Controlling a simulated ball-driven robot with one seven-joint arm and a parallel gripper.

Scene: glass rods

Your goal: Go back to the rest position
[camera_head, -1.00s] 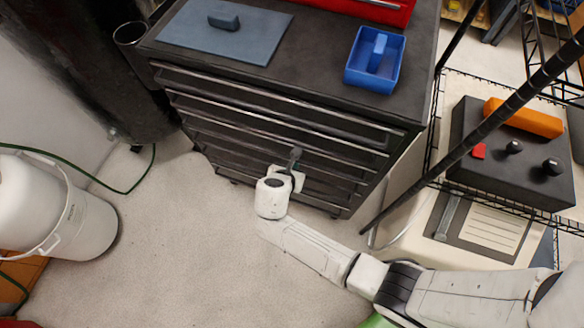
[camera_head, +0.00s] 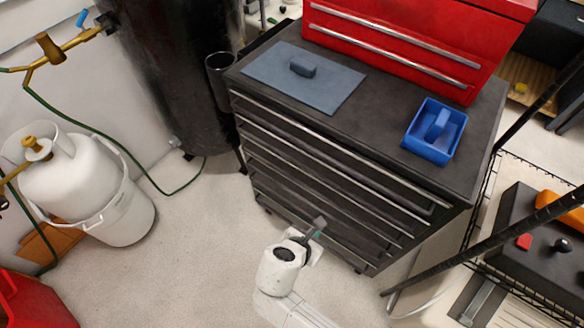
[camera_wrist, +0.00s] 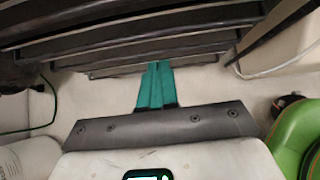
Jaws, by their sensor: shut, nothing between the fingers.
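My gripper (camera_head: 318,226) is in front of the lower drawers of the black drawer cabinet (camera_head: 350,150), at the lower middle of the head view. In the wrist view my gripper (camera_wrist: 157,68) shows two teal fingers pressed together with nothing between them. The drawer fronts (camera_wrist: 150,40) run across the top of that view. I cannot tell the exact gap between the fingertips and the cabinet. My white arm reaches in from the bottom of the head view.
On the cabinet top are a grey-blue mat (camera_head: 335,92) with a dark block (camera_head: 303,67), a blue tray (camera_head: 419,146) and a red tool chest (camera_head: 400,40). A wire shelf (camera_head: 530,295) stands right. A white tank (camera_head: 85,190) stands left. Floor (camera_head: 200,260) between is clear.

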